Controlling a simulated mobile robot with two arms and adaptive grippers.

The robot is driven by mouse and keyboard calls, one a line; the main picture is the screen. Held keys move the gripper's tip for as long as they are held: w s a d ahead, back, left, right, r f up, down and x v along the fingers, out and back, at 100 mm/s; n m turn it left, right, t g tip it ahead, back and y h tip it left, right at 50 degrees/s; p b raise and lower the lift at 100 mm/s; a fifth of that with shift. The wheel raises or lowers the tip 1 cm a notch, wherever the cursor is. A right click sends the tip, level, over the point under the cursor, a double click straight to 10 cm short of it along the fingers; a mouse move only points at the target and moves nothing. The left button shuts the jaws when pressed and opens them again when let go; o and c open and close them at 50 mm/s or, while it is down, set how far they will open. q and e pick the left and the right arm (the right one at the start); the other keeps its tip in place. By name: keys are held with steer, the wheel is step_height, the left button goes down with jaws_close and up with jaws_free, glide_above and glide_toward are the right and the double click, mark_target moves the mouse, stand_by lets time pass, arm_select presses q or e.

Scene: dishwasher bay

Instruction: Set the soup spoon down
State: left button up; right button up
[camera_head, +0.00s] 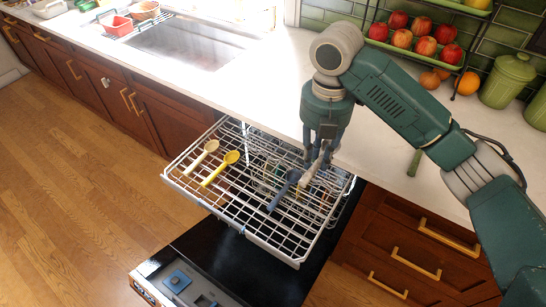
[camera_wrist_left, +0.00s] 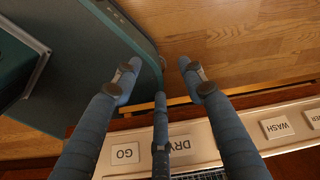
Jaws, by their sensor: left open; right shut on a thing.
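My right gripper (camera_head: 317,155) is over the right part of the dishwasher rack (camera_head: 255,232), pointing down, its fingers shut on a small pale thing (camera_head: 309,177) that I take to be the soup spoon. The fingers hide much of it, and I cannot tell whether it touches the rack wires. A blue spoon (camera_head: 281,192) lies just left of it in the rack. My left gripper (camera_wrist_left: 158,88) is open and empty in the left wrist view, its fingers apart above a panel; it is not seen in the head view.
A wooden spoon (camera_head: 201,158) and a yellow spoon (camera_head: 220,169) lie at the rack's left. A green-handled item (camera_head: 415,163) lies on the counter (camera_head: 375,150). The open dishwasher door (camera_head: 205,260) is below the rack. The panel with buttons (camera_wrist_left: 130,155) shows in the left wrist view.

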steer(key=shift+a+f, duration=0.1)
steer(key=shift+f, duration=0.3)
steer(key=p, duration=0.2)
glide_above(307, 208)
step_height(307, 208, down, 14)
steer(key=shift+f, duration=0.2)
step_height(307, 208, down, 4)
arm_select(q)
steer(key=shift+s+d+r, duration=0.1)
steer(key=shift+d+r, duration=0.15)
steer(key=shift+r, duration=0.35)
steer(key=shift+d+r, duration=0.2)
steer(key=shift+r, duration=0.35)
arm_select(e)
steer(key=shift+w+f, duration=0.1)
steer(key=shift+f, duration=0.25)
steer(key=shift+f, duration=0.1)
steer(key=o, duration=1)
steer(key=shift+c, duration=0.2)
arm_select(q)
steer(key=shift+f+b, duration=0.7)
steer(key=shift+f, duration=0.1)
arm_select(e)
step_height(307, 208, up, 12)
